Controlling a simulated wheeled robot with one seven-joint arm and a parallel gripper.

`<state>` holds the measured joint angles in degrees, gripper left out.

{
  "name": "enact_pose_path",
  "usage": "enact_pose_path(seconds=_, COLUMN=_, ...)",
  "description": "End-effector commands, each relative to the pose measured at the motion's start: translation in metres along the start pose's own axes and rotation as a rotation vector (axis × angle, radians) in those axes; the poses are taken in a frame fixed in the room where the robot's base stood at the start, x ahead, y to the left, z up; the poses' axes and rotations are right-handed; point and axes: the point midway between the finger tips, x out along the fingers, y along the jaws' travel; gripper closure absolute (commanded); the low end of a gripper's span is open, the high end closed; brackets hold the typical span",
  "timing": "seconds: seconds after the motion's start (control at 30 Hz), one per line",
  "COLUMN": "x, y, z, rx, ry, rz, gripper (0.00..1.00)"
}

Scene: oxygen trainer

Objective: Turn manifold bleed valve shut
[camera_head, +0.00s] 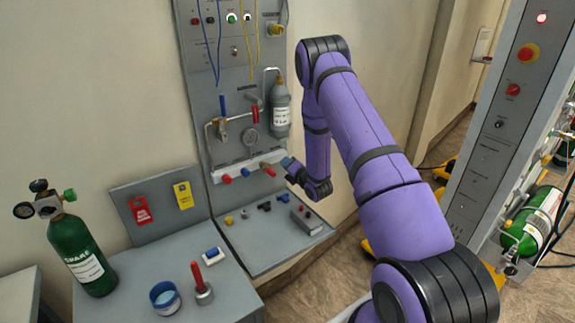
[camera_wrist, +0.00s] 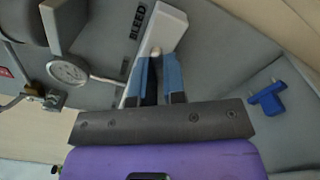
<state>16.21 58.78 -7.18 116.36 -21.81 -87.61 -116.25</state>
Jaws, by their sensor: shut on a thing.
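The white manifold bar (camera_head: 234,166) is mounted low on the grey upright panel, with red and blue handles along it. My gripper (camera_head: 287,163) is at its right end. In the wrist view, the blue-tipped fingers of my gripper (camera_wrist: 158,78) are shut on the bleed valve, beside the white manifold end (camera_wrist: 168,25) and the BLEED label (camera_wrist: 138,24). Only a small pale tip of the bleed valve (camera_wrist: 156,50) shows between the fingers. The rest of the valve is hidden, so its angle cannot be told.
A round gauge (camera_wrist: 69,69) is left of my fingers in the wrist view. A blue T-shaped part (camera_wrist: 267,98) lies to their right. A grey cylinder (camera_head: 280,108) hangs above the manifold. Small fittings and a grey box (camera_head: 307,219) sit on the shelf below.

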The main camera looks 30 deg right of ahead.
Motion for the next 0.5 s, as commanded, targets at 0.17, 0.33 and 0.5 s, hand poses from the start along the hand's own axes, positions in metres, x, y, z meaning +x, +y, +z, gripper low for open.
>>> enact_pose_path(seconds=0.17, x=-0.0002, y=-0.0002, z=0.0001, rx=0.021, ry=0.000, rz=-0.001, gripper=1.00)
enact_pose_path(seconds=0.33, x=-0.0002, y=-0.0003, z=0.0001, rx=0.088, ry=0.000, rz=-0.001, gripper=1.00)
enact_pose_path(seconds=0.5, x=-0.0003, y=-0.0004, z=0.0002, rx=0.207, ry=0.000, rz=-0.001, gripper=1.00)
